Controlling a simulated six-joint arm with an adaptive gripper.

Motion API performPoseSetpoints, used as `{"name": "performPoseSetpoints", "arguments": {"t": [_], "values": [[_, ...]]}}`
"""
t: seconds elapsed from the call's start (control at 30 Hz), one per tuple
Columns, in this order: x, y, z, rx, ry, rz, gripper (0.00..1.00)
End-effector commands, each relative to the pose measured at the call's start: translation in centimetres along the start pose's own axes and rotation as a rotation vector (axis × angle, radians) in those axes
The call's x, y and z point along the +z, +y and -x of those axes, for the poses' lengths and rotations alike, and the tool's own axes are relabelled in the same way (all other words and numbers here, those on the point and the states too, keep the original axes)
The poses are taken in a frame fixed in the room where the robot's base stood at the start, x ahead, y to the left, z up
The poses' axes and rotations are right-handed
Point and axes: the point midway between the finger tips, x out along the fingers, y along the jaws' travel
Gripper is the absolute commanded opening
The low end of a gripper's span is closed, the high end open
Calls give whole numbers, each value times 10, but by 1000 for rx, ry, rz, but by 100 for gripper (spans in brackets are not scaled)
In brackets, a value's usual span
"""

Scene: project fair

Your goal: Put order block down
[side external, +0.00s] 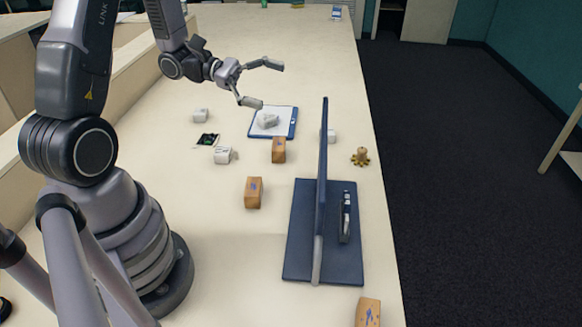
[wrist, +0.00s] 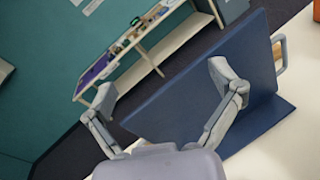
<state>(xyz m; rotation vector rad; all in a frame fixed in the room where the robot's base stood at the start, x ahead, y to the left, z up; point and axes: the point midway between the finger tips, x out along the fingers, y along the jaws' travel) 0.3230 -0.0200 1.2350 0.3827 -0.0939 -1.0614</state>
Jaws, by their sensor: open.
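My gripper (side external: 264,83) is open and empty, raised above the far part of the table. In the wrist view its two fingers (wrist: 165,85) are spread wide with nothing between them. Wooden blocks with blue marks stand on the table: one near the middle (side external: 254,192), one farther back (side external: 279,150) and one at the front edge (side external: 368,312). White blocks (side external: 223,155) (side external: 200,115) lie to the left. A pale grey-white object (side external: 268,120) rests on a blue-edged white board (side external: 285,131). I cannot tell which is the order block.
An upright dark blue panel (side external: 322,160) on a flat blue base (side external: 300,258) stands at the table's right; the panel (wrist: 185,110) also shows in the wrist view. A small brown knobbed object (side external: 360,156) is near the right edge.

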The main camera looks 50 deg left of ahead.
Motion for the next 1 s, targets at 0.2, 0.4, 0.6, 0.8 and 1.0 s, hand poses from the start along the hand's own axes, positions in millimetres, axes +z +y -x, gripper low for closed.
{"name": "performPoseSetpoints", "arguments": {"t": [0.2,0.4,0.6,0.8,1.0], "values": [[-129,48,70,625,68,344,91],[-243,13,152,1103,273,551,91],[-295,-36,196,1329,452,643,91],[-311,-39,202,1366,494,652,91],[-327,-19,197,1362,490,649,91]]}}
